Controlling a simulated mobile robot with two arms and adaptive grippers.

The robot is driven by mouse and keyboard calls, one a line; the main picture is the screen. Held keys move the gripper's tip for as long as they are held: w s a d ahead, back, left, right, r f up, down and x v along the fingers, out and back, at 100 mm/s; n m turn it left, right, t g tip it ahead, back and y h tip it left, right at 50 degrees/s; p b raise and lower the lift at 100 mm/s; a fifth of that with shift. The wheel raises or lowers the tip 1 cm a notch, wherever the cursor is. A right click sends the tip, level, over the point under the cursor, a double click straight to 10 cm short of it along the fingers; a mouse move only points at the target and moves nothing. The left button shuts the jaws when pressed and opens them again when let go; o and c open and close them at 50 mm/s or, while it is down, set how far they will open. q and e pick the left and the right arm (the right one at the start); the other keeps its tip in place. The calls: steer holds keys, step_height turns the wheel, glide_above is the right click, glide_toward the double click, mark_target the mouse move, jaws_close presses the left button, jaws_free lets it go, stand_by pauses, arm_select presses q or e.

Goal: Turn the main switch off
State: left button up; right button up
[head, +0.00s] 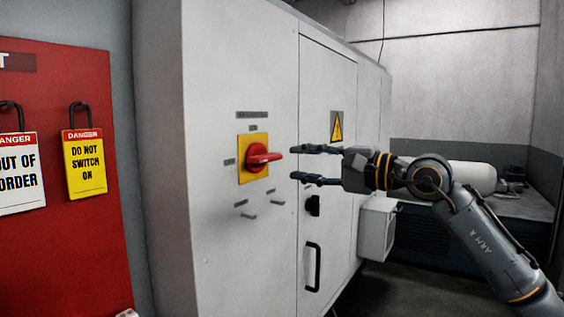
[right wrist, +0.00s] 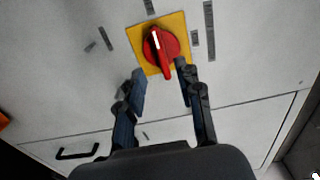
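The main switch (head: 257,158) is a red rotary handle on a yellow square plate (head: 244,143), on the front of a light grey cabinet. In the head view its grip lies about horizontal, pointing right. My right gripper (head: 297,163) is open and empty, just right of the switch, one finger above the other, apart from the handle in this view. In the right wrist view the switch (right wrist: 155,42) is just ahead of the open right fingertips (right wrist: 161,72); whether they touch it I cannot tell. My left gripper is not in view.
The cabinet (head: 215,90) has a door handle (head: 313,266), a black latch (head: 313,206) and a yellow warning sign (head: 337,127). A red board (head: 50,240) at left holds hanging tags: "out of order" (head: 18,172) and "do not switch on" (head: 85,165). A grey box (head: 377,228) juts out at right.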

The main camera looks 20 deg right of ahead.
steer(key=v, duration=0.4)
stand_by(0.4)
